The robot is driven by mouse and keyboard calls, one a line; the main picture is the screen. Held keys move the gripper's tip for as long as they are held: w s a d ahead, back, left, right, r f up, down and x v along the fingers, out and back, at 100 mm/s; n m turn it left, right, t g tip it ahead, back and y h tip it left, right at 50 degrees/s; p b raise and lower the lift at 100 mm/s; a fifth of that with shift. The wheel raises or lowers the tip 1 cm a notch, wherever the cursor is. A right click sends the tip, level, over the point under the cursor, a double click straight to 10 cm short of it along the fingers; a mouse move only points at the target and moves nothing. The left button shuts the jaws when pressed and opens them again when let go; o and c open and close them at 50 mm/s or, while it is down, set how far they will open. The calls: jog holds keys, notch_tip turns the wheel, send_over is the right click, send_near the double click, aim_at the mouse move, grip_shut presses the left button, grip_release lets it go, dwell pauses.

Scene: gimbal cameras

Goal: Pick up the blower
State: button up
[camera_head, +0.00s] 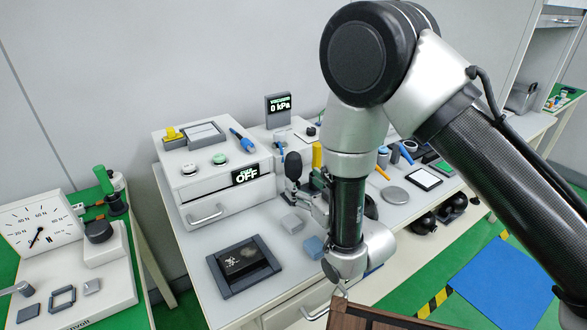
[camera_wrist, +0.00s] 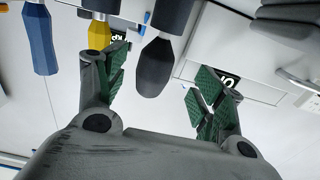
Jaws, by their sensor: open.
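The blower is not labelled; a dark, bulb-shaped upright thing (camera_head: 293,165) in front of the OFF display looks most like it. In the wrist view a dark tapered body (camera_wrist: 154,68), probably the same thing, shows between my fingers, seemingly beyond them. My gripper (camera_wrist: 157,78) is open, with green pads on both fingers, and holds nothing. I see no contact with the dark thing, but depth is hard to judge. In the head view my gripper is partly hidden behind my arm, close to the dark thing's right.
A yellow handle (camera_wrist: 98,35) and a blue handle (camera_wrist: 40,38) stand close to the left finger. The OFF display (camera_head: 246,175) is on a white cabinet (camera_head: 215,212). A dark tray (camera_head: 246,266) lies on the bench front. Small grey and blue blocks lie near my arm.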

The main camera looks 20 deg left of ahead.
aim_at(298, 175)
jog(key=x, duration=0.6)
jog(key=shift+w+r, duration=0.2)
jog(key=shift+w, duration=0.1)
jog(key=c, duration=1.2)
